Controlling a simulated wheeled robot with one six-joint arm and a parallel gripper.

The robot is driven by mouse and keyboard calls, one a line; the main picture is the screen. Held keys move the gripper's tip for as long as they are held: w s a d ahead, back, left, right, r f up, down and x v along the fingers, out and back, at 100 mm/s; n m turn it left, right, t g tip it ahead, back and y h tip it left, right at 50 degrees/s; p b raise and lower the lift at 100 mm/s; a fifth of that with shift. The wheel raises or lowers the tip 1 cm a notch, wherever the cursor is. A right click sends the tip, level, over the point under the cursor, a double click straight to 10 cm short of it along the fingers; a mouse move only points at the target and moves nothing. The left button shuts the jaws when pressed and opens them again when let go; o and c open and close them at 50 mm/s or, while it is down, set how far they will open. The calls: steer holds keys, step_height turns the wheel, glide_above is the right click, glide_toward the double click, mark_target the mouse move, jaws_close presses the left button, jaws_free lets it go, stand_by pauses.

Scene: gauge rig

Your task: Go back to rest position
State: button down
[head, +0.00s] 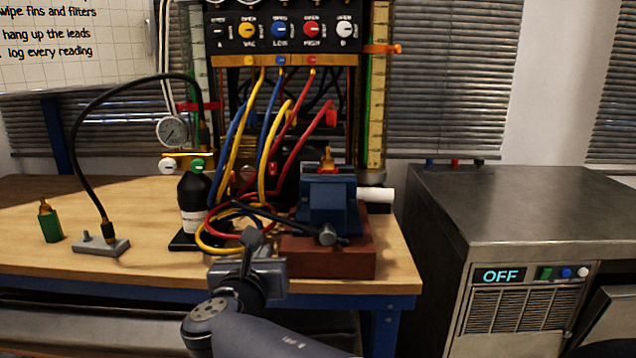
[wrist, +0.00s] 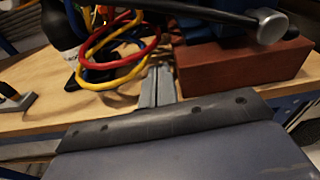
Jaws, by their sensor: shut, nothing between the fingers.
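My gripper (head: 250,240) is at the front edge of the wooden bench, in front of the hoses and left of the vise block, in the head view. In the wrist view its narrow fingers (wrist: 157,86) are together with nothing between them. My dark arm reaches up to it from the bottom of the head view. The fingertips point toward the coiled red and yellow hoses (wrist: 110,45); I cannot tell whether they touch them.
A blue vise (head: 328,200) stands on a red-brown block (head: 345,262) to the right. A black bottle (head: 194,200), a grey block with a cable (head: 100,246) and a green fitting (head: 49,222) stand left. A metal cabinet (head: 520,215) reading OFF stands right of the bench.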

steer(key=s+n+p, duration=0.1)
steer(key=s+p, duration=0.1)
steer(key=s, duration=0.6)
steer(key=shift+s+f, duration=0.15)
steer(key=shift+s, duration=0.15)
